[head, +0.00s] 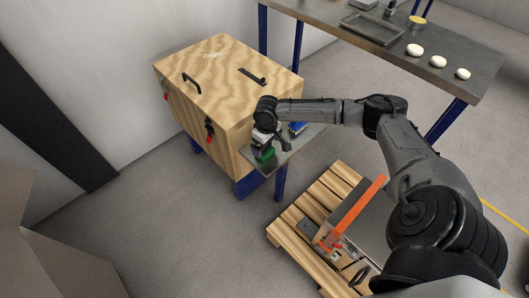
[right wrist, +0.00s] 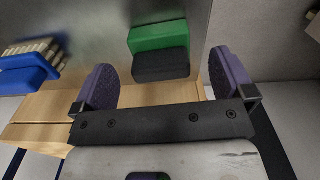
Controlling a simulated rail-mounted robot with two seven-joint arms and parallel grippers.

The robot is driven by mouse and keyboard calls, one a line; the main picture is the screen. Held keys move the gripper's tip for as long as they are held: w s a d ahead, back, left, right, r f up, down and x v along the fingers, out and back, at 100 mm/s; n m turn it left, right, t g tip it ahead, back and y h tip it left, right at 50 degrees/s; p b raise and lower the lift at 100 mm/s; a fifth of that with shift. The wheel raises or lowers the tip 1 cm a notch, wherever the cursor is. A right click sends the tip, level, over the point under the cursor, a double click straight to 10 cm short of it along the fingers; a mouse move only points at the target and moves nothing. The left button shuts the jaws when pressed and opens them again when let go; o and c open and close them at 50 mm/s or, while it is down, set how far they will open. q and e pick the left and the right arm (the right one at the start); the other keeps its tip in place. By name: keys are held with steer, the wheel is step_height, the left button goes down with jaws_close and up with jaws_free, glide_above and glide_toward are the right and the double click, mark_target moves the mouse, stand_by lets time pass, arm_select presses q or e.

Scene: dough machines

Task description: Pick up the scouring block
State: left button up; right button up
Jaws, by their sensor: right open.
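The scouring block (right wrist: 160,50), green on one layer and dark grey on the other, lies on a grey metal shelf (right wrist: 103,30). In the head view the block's green side (head: 265,154) shows near the shelf's front corner, partly hidden by my right gripper (head: 268,143). In the right wrist view my right gripper (right wrist: 163,80) is open. Its two purple pads stand apart, left and right of the block's near end, with nothing between them that I can see gripped. My left gripper is not in view.
A blue brush (right wrist: 28,76) with pale bristles lies left of the block in the wrist view. A large wooden box (head: 225,80) stands beside the shelf. A pallet (head: 290,220) with tools is below. A metal table (head: 450,75) holds dough pieces.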

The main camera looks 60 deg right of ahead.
mark_target(265, 150)
steer(key=f+b, duration=0.1)
steer(key=f, duration=0.1)
steer(key=w+f+b, duration=0.1)
steer(key=f+b, duration=0.1)
steer(key=shift+d, duration=0.15)
steer(key=shift+f, duration=0.5)
steer(key=shift+r, duration=0.1)
steer(key=c, duration=0.9)
steer(key=shift+c, duration=0.2)
step_height(265, 150, up, 4)
steer(key=p, duration=0.2)
steer(key=shift+r+p, duration=0.15)
steer(key=shift+p, duration=0.25)
steer(key=s+d+r+p, duration=0.3)
steer(key=s+r+p, duration=0.2)
steer(key=s, duration=0.6)
steer(key=shift+s+r+p, duration=0.2)
steer(key=shift+r+p, duration=0.15)
steer(key=shift+r, duration=0.5)
